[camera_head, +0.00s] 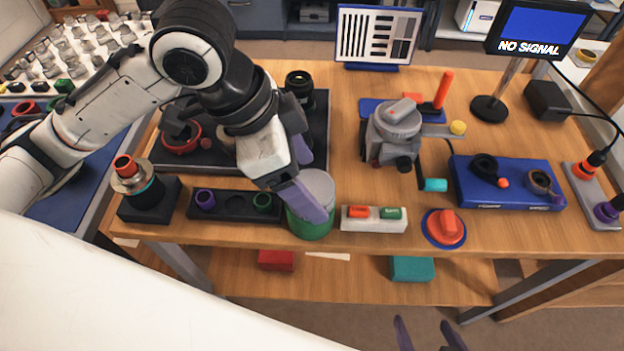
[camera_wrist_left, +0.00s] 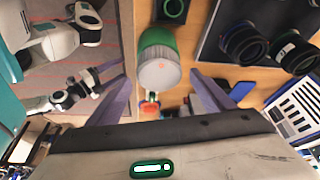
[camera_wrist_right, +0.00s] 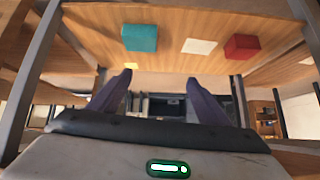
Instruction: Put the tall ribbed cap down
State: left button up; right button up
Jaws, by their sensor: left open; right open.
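A tall green cylinder with a grey top (camera_head: 312,222) stands upright on the wooden table near its front edge. In the left wrist view the cylinder (camera_wrist_left: 158,70) shows between and beyond the fingertips. My left gripper (camera_head: 302,185) is open and empty over it, and one finger hides part of it in the head view. I cannot tell whether they touch. My right gripper (camera_head: 430,332) is open and empty in front of the table; it also shows in the right wrist view (camera_wrist_right: 160,85).
A dark holder (camera_head: 232,206) with purple and green rings lies left of the cylinder. A white block (camera_head: 374,226) with orange and green pieces is close on its right. A red knob (camera_head: 446,226) and blue tray (camera_head: 508,190) are further right. A black tray (camera_head: 318,140) lies behind.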

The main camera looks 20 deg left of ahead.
pick_arm(q)
jog(key=p+v, duration=0.1)
jog(key=v, duration=0.8)
jog(key=shift+r+p, duration=0.3)
jog(key=shift+p, duration=0.1)
jog(key=shift+a, duration=0.1)
